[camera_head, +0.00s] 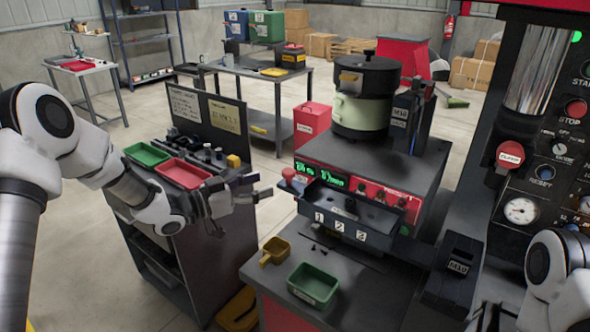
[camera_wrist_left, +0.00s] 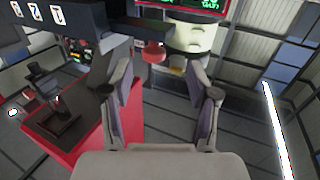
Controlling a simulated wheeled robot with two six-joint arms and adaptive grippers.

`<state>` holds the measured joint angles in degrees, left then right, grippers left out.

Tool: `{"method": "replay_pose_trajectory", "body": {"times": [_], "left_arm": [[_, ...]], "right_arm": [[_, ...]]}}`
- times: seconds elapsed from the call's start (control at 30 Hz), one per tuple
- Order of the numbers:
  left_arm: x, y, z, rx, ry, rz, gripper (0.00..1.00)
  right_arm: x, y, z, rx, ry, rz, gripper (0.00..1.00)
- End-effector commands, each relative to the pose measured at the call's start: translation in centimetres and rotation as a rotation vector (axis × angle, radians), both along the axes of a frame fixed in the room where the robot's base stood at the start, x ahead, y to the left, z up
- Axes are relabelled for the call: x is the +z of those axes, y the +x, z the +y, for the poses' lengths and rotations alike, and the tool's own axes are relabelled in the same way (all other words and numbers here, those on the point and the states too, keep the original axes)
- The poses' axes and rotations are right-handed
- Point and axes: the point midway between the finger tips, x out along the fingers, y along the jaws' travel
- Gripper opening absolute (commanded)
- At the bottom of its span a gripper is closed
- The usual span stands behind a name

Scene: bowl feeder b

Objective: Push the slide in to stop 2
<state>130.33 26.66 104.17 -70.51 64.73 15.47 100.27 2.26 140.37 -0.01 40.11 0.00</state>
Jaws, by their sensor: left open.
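The bowl feeder's dark front tray (camera_head: 320,197) bears white labels 1, 2 and 3. A red round knob (camera_head: 288,173) sits at its left end, seemingly the slide's handle. In the left wrist view, the knob (camera_wrist_left: 153,52) stands just beyond the fingertips, roughly between them, on the end of a dark bar. My left gripper (camera_head: 262,188) is open and empty, left of the knob and apart from it, pointing at the feeder. In the left wrist view, both fingers (camera_wrist_left: 160,85) are spread. How far the slide sits in is unclear. My right arm shows at the lower right; its gripper is out of sight.
A green bin (camera_head: 313,284) and a yellow scoop (camera_head: 274,250) lie on the red-sided bench below the tray. A cart with a green tray (camera_head: 146,154) and a red tray (camera_head: 182,173) stands beneath my left arm. A control panel (camera_head: 550,150) rises at the right.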

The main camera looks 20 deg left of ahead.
Motion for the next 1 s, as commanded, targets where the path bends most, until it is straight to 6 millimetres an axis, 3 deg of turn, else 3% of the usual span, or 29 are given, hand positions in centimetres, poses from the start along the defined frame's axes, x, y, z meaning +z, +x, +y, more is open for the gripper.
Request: {"method": "replay_pose_trajectory", "body": {"times": [0.1, 0.5, 0.8, 0.87, 0.97, 1.0], "left_arm": [[1.5, 0.5, -0.2, 0.001, 0.000, -0.024, 0.60], [1.5, 5.3, -4.8, 0.001, 0.001, -0.020, 0.60], [1.3, 5.9, -5.2, 0.004, -0.003, -0.019, 0.60], [1.3, 5.9, -5.2, 0.004, -0.003, -0.019, 0.42], [1.3, 5.9, -5.2, 0.004, -0.003, -0.019, 0.07], [1.3, 5.9, -5.2, 0.004, -0.003, -0.019, 0.00]], "right_arm": [[0.2, 0.0, 0.0, -0.001, 0.000, 0.000, 0.40], [2.2, 0.0, 0.0, 0.000, 0.000, 0.000, 0.40], [2.2, 0.0, 0.0, -0.001, 0.000, 0.000, 0.40], [2.2, 0.0, 0.0, -0.001, 0.000, 0.000, 0.40], [2.2, 0.0, 0.0, -0.001, 0.000, 0.000, 0.40], [2.2, 0.0, 0.0, -0.001, 0.000, 0.000, 0.40]]}}
